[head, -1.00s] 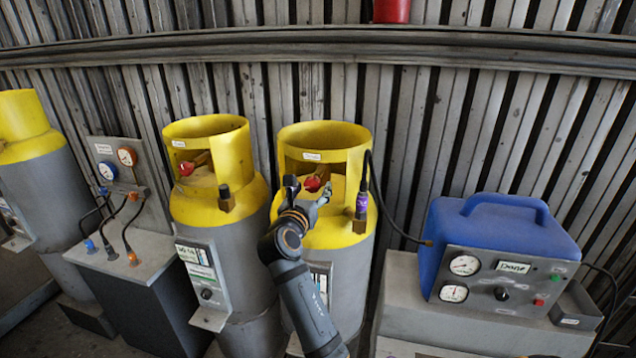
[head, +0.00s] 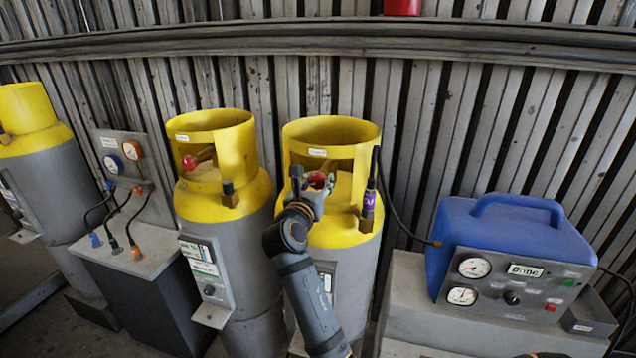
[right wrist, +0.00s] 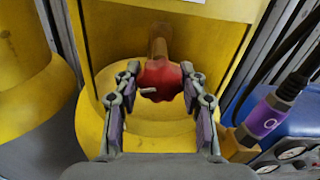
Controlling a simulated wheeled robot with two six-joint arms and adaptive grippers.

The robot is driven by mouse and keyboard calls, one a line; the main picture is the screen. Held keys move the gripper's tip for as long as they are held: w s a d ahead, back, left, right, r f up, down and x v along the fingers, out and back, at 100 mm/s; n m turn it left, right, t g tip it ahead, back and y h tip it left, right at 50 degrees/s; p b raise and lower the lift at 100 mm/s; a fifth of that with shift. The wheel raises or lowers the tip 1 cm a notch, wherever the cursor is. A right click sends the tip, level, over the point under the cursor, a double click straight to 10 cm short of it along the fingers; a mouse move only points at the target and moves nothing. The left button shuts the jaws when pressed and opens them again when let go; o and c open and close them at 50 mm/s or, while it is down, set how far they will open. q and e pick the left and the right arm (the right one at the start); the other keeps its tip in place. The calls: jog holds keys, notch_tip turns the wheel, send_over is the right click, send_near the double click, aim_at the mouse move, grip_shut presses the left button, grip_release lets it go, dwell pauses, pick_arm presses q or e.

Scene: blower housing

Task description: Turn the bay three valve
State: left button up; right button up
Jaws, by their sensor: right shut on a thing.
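A yellow-topped grey cylinder (head: 345,235) stands in the middle of the head view, with a yellow collar open at the front. Its red valve knob (head: 318,178) sits inside the collar on a brownish stem. My right gripper (head: 316,189) reaches in through the opening. In the right wrist view the red knob (right wrist: 160,80) lies between the two fingers of my right gripper (right wrist: 160,88), which is shut on it. The collar's label is too small to read. My left gripper is not in view.
A similar cylinder (head: 222,190) with a red knob stands close on the left, another at the far left. A purple-banded fitting (head: 369,200) with a black hose rises beside my gripper's right. A blue machine (head: 500,235) with gauges stands on the right. A corrugated wall closes the back.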

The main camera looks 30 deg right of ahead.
jog(key=shift+m+p, duration=0.35)
jog(key=shift+m, duration=0.75)
jog(key=m, duration=0.2)
jog(key=shift+m, duration=0.3)
jog(key=m, duration=0.2)
jog(key=shift+m, duration=0.4)
jog(key=m, duration=0.2)
jog(key=shift+f+m+b, duration=0.1)
jog(key=shift+m+b, duration=0.25)
jog(key=shift+m, duration=0.05)
jog(key=m+b, duration=0.2)
jog(key=m, duration=0.3)
jog(key=m+b, duration=0.2)
jog(key=m, duration=0.1)
jog(key=shift+m, duration=0.3)
jog(key=shift+m+b, duration=0.85)
jog(key=shift+m, duration=0.35)
